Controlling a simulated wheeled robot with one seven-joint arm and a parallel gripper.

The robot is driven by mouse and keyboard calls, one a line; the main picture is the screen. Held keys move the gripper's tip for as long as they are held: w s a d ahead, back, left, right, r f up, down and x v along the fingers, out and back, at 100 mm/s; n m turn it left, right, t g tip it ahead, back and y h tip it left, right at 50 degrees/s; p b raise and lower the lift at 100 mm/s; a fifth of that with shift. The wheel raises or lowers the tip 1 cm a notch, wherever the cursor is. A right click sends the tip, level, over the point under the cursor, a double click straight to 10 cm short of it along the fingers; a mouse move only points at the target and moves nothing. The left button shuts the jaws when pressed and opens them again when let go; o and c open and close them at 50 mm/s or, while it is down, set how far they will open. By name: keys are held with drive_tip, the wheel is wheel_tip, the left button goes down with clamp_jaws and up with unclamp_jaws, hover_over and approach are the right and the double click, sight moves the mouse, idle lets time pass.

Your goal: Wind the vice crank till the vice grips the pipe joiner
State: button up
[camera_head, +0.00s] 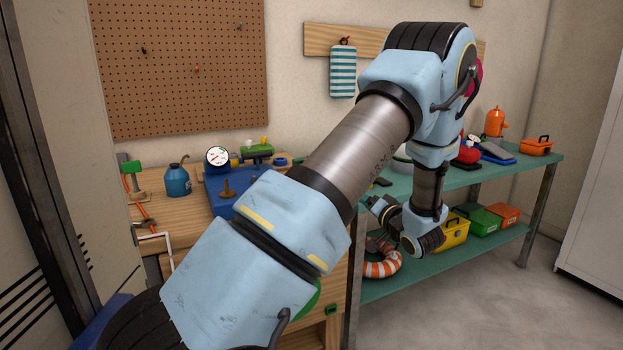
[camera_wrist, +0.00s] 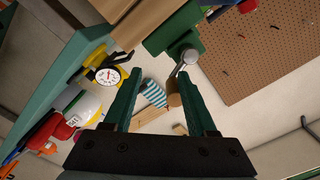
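My gripper (camera_wrist: 160,88) is open and empty in the wrist view, its two teal fingers spread apart. Beyond the fingertips is a green vice-like block (camera_wrist: 172,30) with a silver crank arm (camera_wrist: 181,70). A round wooden piece (camera_wrist: 174,97), perhaps the crank's handle, shows between the fingers, nearer the right one; I cannot tell whether it touches. In the head view my gripper (camera_head: 374,204) is small and dark beside the bench's right end, its fingers unclear. There my arm covers much of the bench, and I cannot make out the vice. I cannot identify the pipe joiner in either view.
The wooden bench (camera_head: 185,210) holds a blue oil can (camera_head: 177,181) and a gauge (camera_head: 217,157). A teal shelf (camera_head: 480,180) stands at right with boxes and an orange-striped hose (camera_head: 383,268). A striped towel (camera_head: 343,72) hangs on the wall. Floor at right is clear.

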drive_tip(key=p+v, duration=0.1)
drive_tip(key=v, duration=0.6)
idle(0.5)
